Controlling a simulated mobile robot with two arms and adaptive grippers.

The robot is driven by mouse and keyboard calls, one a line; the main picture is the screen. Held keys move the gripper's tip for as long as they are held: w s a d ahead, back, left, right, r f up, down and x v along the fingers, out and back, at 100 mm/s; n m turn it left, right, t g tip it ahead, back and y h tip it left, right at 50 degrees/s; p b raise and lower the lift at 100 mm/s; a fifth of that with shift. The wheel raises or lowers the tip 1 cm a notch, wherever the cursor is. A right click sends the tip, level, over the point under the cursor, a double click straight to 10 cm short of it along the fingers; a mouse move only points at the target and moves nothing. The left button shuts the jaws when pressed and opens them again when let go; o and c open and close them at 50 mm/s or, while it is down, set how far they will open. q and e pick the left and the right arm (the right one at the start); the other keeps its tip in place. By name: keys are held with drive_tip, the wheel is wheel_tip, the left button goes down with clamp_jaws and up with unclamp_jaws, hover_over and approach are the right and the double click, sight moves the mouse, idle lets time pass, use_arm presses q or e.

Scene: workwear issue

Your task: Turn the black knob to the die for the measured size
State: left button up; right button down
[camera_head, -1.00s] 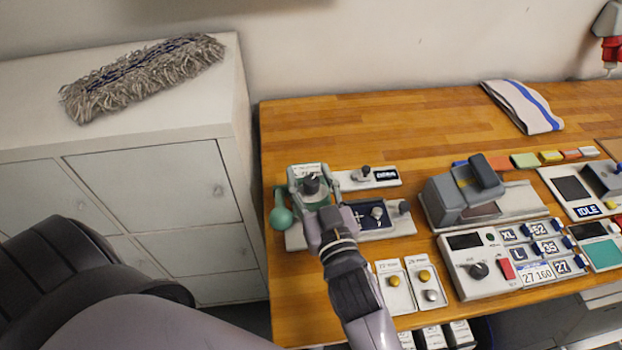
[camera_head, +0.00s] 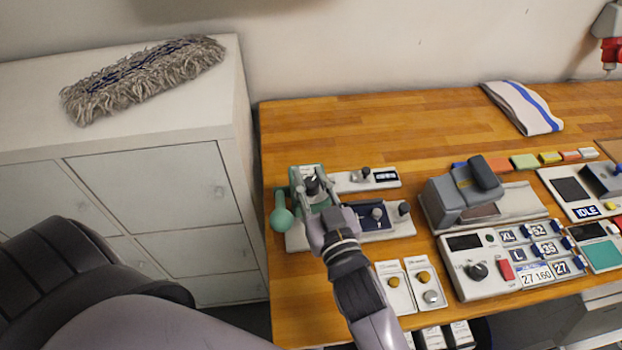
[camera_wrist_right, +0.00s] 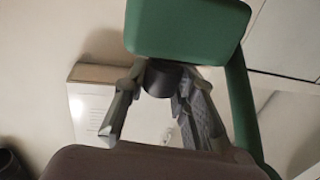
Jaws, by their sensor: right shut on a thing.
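In the right wrist view the dark knob (camera_wrist_right: 162,78) sits between my two fingers, under the green press body (camera_wrist_right: 188,28). The gripper is shut on the knob. The label by the knob is too small and partly covered to read. My left gripper is not in view.
A small panel with a black lever (camera_head: 366,174) stands right of the press. A grey device (camera_head: 462,195) and a control panel (camera_head: 482,290) with labels stand further right. Two plates with yellow buttons (camera_head: 394,281) lie near the front edge.

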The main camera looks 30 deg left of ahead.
drive_tip(key=shift+w+r+n+g+y+p, duration=0.1)
drive_tip(key=shift+w+n+g+y+p, duration=0.05)
drive_tip(key=shift+n+g+y+p, duration=0.7)
drive_tip(key=shift+n+g+y, duration=0.45)
drive_tip(key=shift+n+g, duration=0.3)
drive_tip(key=shift+g, duration=0.3)
drive_tip(key=shift+f+n+g+y+b, duration=0.2)
drive_tip(key=shift+n+g+y+b, duration=0.25)
drive_tip(key=shift+n+g, duration=0.55)
drive_tip(key=shift+f+n+g+y+b, duration=0.1)
drive_tip(key=shift+n+g+y+b, duration=0.35)
drive_tip(key=shift+g, duration=0.75)
drive_tip(key=n+g+h+b, duration=0.1)
drive_tip(key=n+g+b, duration=0.2)
drive_tip(key=g+b, duration=0.2)
drive_tip(key=n+g+h+b, duration=0.1)
drive_tip(key=n+g+b, duration=0.3)
drive_tip(key=g+b, duration=0.1)
drive_tip(key=n+g+h+b, duration=0.2)
drive_tip(key=n+g+b, duration=0.1)
drive_tip(key=g+b, duration=0.2)
drive_tip(key=shift+s+f+n+g+b, duration=0.1)
drive_tip(key=shift+s+n+g+b, duration=0.15)
drive_tip(key=shift+b, duration=0.2)
drive_tip(key=shift+r+n+g+h+b, duration=0.25)
drive_tip(key=shift+n+g+h+b, duration=0.4)
drive_tip(key=shift+b, duration=0.15)
drive_tip(key=shift+r, duration=0.1)
